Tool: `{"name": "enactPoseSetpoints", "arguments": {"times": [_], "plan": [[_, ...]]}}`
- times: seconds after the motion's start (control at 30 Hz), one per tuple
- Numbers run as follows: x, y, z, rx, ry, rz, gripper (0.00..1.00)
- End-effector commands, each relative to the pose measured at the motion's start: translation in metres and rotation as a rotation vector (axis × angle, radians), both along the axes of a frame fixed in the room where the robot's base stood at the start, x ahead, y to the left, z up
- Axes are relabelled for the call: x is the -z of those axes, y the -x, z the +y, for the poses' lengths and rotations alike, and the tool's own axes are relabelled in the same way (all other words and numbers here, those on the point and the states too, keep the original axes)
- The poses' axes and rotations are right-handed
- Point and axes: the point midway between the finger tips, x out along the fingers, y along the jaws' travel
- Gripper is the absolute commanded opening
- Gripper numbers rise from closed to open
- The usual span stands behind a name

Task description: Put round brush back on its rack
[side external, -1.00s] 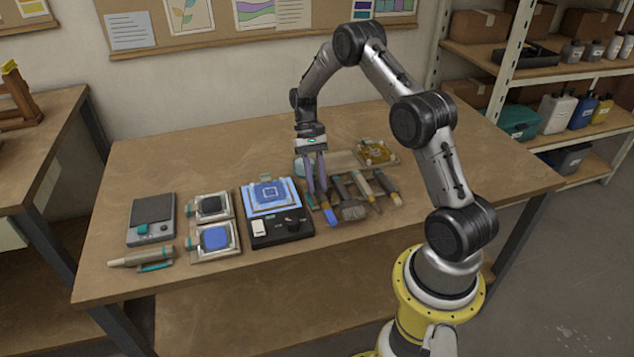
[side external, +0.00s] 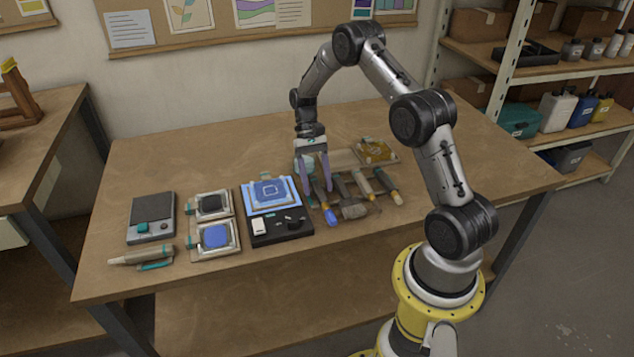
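The round brush (side external: 331,217), with a blue tip, lies at the left end of a row of tools on the brush rack (side external: 345,187). Its tip points toward the front edge of the table. My gripper (side external: 318,191) points down over the brush's handle, with its two pale purple fingers apart on either side of it. The fingers look open and clear of the handle, though small gaps are hard to judge. My gripper and its fingers hide part of the handle and the rack's left end.
Just left stands a black device with a lit blue pane (side external: 270,193). A wide flat brush (side external: 352,208) and other tools lie close on the right. The table's right side is clear.

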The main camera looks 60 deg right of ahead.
Motion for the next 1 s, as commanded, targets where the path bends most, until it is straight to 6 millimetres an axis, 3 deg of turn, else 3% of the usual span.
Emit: {"name": "enactPoseSetpoints", "arguments": {"times": [0.27, 0.43, 1.0], "plan": [[0.0, 0.0, 0.0, 0.0, 0.0, 0.0, 0.61], [-0.011, -0.006, -0.006, 0.001, 0.002, -0.003, 0.61], [-0.101, -0.05, -0.05, 0.001, 0.002, -0.002, 0.61]]}}
